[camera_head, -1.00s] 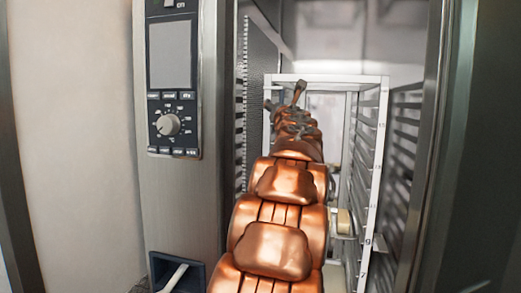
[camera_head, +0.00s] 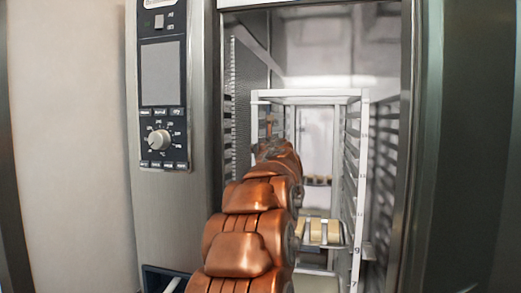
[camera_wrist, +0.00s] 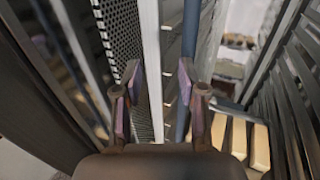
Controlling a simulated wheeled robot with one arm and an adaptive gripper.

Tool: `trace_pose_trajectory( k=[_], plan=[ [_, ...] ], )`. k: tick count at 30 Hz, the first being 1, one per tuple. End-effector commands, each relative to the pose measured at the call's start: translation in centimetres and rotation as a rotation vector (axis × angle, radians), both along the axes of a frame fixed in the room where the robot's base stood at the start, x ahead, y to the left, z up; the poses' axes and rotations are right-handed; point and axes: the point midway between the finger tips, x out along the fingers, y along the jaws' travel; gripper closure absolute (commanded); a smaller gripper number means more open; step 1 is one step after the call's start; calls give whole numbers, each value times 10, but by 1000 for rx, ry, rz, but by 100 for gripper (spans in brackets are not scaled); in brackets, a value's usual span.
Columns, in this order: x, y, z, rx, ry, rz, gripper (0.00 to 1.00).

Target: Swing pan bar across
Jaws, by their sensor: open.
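My gripper (camera_wrist: 161,88) is open in the wrist view, its two fingers spread with nothing held. A blue-grey upright bar (camera_wrist: 189,45), which looks like the pan bar, runs up between the fingers, nearer the right one. A pale rack post (camera_wrist: 151,60) stands to its left. I cannot tell whether either finger touches them. In the head view the white rack (camera_head: 305,93) stands inside the open oven cabinet. My arm reaches into it and largely hides the gripper, and I cannot make out the pan bar there.
The rack carries a tray with pale blocks (camera_head: 322,231), which also show in the wrist view (camera_wrist: 260,145). A perforated panel (camera_wrist: 121,35) is close on the left. The control panel (camera_head: 163,90) is left of the opening. Shelf rails (camera_head: 386,150) line the right wall.

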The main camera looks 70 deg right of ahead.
Motion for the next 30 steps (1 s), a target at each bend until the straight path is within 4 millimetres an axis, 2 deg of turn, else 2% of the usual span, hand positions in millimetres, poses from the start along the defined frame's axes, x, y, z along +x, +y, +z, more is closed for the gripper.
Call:
trace_pose_trajectory(
  k=[24,30],
  plan=[
    [-48,83,2,-1,-2,1,59],
    [-56,95,0,2,-1,1,59]
  ],
)
